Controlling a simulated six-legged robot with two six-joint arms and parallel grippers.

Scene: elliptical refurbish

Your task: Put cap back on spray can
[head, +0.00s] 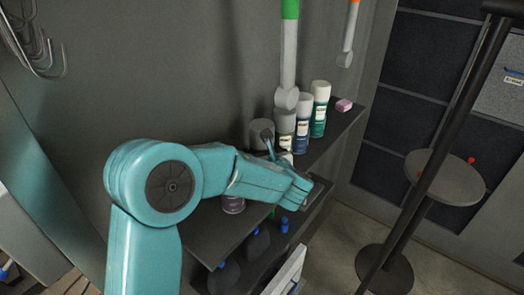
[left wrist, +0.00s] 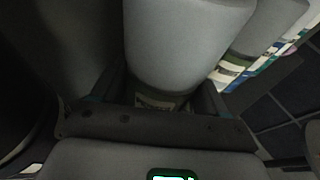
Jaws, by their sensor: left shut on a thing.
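My left gripper (head: 268,143) is at the left end of the row of cans in the head view, partly hidden by my own arm. It is shut on a plain grey cylindrical cap (head: 262,128). The grey cap (left wrist: 185,45) fills the upper middle of the left wrist view, between the two fingers. A strip of printed label (left wrist: 158,102) shows just below the cap; most of what carries it is hidden. I cannot tell how firmly the cap sits on it. My right gripper is not in view.
Close to the right stand a grey-capped can (head: 285,122), a blue can (head: 302,128) and a green can (head: 320,112) on the dark shelf (head: 345,122). A pink block (head: 344,105) lies beyond. A pole stand (head: 445,178) rises right.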

